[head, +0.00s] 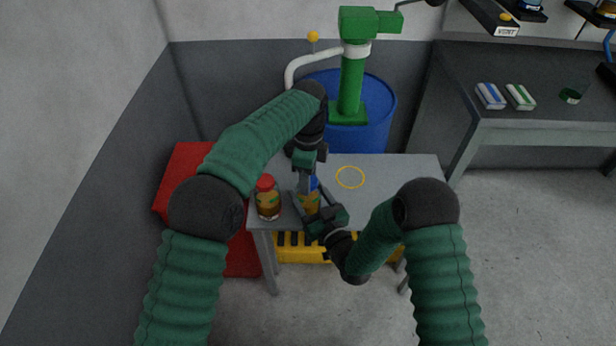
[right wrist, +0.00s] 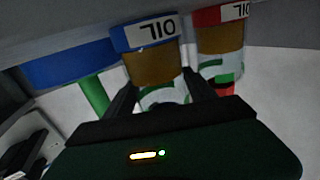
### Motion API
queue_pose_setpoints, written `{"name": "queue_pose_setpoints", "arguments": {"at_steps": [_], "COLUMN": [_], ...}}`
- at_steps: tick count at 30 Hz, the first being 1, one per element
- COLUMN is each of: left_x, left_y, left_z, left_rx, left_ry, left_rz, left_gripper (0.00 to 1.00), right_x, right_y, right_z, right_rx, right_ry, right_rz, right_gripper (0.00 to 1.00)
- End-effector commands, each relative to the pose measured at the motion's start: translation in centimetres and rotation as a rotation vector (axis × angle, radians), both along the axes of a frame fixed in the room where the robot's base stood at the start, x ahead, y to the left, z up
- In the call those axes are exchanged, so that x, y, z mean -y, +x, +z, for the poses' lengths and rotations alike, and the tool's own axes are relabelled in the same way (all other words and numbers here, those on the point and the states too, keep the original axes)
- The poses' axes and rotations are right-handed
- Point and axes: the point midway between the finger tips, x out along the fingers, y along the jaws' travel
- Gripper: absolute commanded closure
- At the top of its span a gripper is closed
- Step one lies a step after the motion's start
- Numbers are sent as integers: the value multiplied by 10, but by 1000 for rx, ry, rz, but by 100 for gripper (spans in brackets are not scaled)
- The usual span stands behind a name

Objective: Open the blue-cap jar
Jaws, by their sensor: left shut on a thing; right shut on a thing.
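The blue-cap jar (head: 309,204) stands at the front left of the grey table in the head view, with brown contents. My left gripper (head: 307,182) comes down from above and is shut on its blue cap (head: 314,184), partly hiding it. My right gripper (head: 316,212) reaches in from the right and is shut on the jar's body. In the right wrist view the jar (right wrist: 154,65) is between the fingers of my right gripper (right wrist: 163,100), with a blue band lettered OIL upside down. Whether the cap is loose cannot be told.
A red-cap jar (head: 268,199) stands close left of the blue-cap jar. A yellow ring (head: 350,177) marks a clear part of the grey table (head: 405,185). A blue drum (head: 375,105) with a green pump (head: 351,85) stands behind. A red box (head: 178,190) is at the left.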

Motion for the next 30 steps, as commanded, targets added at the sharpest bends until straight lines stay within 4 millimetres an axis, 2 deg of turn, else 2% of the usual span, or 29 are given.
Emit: {"name": "queue_pose_setpoints", "arguments": {"at_steps": [3,21,24,27,30], "left_x": [2,1,1,1,1], "left_y": [1,3,3,3,3], "left_z": [1,3,3,3,3], "left_rx": [5,6,5,3,3], "left_ry": [-2,-6,-9,-9,-10], "left_rz": [390,2412,2666,2824,2852], "left_gripper": [100,100,100,100,100], "right_x": [-2,-4,-4,-4,-4], "right_y": [-1,-2,-2,-2,-3], "right_z": [0,0,0,0,0], "right_rx": [0,0,0,0,0], "right_ry": [0,0,0,0,0], "right_rz": [5,10,10,10,10], "right_gripper": [100,100,100,100,100]}}
